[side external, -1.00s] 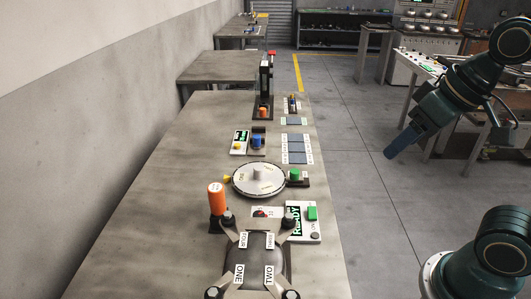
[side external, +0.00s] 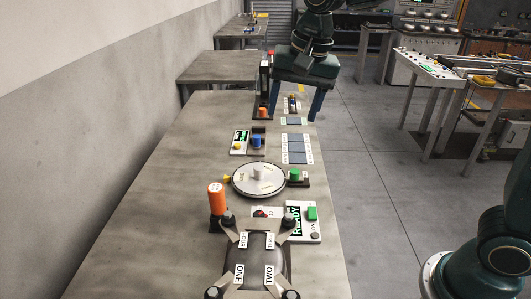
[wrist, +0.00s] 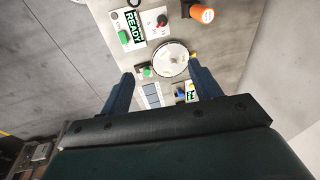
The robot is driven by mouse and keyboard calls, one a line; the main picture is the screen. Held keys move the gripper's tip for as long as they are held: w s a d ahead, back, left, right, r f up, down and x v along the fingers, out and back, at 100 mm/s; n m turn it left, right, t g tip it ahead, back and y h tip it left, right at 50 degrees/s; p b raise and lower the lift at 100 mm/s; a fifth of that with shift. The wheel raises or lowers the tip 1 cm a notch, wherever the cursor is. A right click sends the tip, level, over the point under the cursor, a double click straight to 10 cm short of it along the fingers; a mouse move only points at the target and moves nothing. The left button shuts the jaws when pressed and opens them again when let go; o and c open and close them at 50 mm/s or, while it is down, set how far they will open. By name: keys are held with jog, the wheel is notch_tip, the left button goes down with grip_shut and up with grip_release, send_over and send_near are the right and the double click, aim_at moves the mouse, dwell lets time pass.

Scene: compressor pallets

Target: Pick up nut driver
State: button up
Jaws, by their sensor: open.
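No part is clearly marked as the nut driver. A thick orange cylinder, possibly its handle (side external: 217,198), stands upright in a dark holder at the near left of the bench; it also shows at the top of the wrist view (wrist: 202,14). My gripper (side external: 294,117) is open and empty, fingers pointing down, over the far right end of the bench. In the wrist view its fingers (wrist: 161,74) are wide apart with nothing between them.
A round white disc (side external: 259,179) sits mid-bench, with a READY panel (side external: 301,222) and a clamp fixture (side external: 254,263) nearer. A tall dark press-like stand (side external: 265,75) rises close to my gripper's left. Bare bench lies along the left.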

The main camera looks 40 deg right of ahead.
jog(key=w+a+f+m+g, duration=0.1)
jog(key=w+a+f+m, duration=0.2)
jog(key=w+a+f, duration=0.35)
jog(key=m+g, duration=0.2)
jog(key=m, duration=0.2)
send_over(217, 187)
notch_tip(217, 187, down, 7)
jog(key=shift+a+f, duration=0.1)
jog(key=shift+f, duration=0.05)
jog(key=shift+f, duration=4.3)
jog(key=shift+f, duration=0.1)
jog(key=shift+w+f, duration=0.15)
jog(key=shift+f, duration=2.35)
